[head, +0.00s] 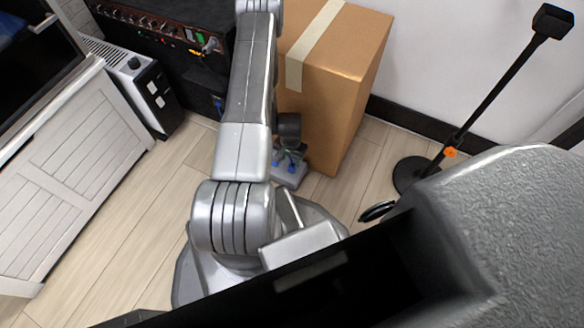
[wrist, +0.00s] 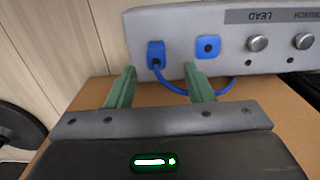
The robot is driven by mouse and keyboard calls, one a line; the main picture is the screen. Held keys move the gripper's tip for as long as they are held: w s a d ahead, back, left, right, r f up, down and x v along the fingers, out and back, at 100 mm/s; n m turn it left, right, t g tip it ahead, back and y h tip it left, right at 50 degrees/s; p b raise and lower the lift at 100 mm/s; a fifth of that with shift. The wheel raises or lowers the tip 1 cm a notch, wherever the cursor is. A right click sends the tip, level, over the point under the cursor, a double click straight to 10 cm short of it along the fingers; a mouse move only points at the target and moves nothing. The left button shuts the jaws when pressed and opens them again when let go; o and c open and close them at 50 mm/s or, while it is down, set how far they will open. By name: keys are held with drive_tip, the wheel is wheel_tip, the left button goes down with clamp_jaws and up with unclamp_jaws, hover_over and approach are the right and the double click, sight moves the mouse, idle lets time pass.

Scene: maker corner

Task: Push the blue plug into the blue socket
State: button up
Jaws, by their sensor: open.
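In the wrist view the blue plug (wrist: 155,54) stands at the edge of a light grey panel, with a blue cable (wrist: 232,84) curving from it to the right. The blue socket (wrist: 208,47), a blue square with a dark hole, is on the panel to the right of the plug. My gripper (wrist: 160,78) is open. Its green fingers are apart, one on each side of the plug in the picture, with nothing visibly held between them. I cannot tell how far the fingertips are from the plug.
The grey panel (wrist: 175,20) carries knobs and upside-down labels. A brown surface lies below it. In the head view a cardboard box (head: 330,100) stands beside my arm, an amplifier (head: 120,35) behind left, a microphone stand (head: 490,95) right. Floor is clear at left.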

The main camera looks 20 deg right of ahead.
sight(292, 165)
drive_tip(key=shift+f, duration=0.1)
drive_tip(key=f+b, duration=0.1)
drive_tip(key=f, duration=0.2)
drive_tip(key=f+b, duration=0.1)
drive_tip(key=f, duration=0.1)
drive_tip(key=shift+s+d+b, duration=0.1)
drive_tip(key=shift+s+b, duration=0.15)
drive_tip(key=shift+b, duration=0.1)
drive_tip(key=c, duration=1)
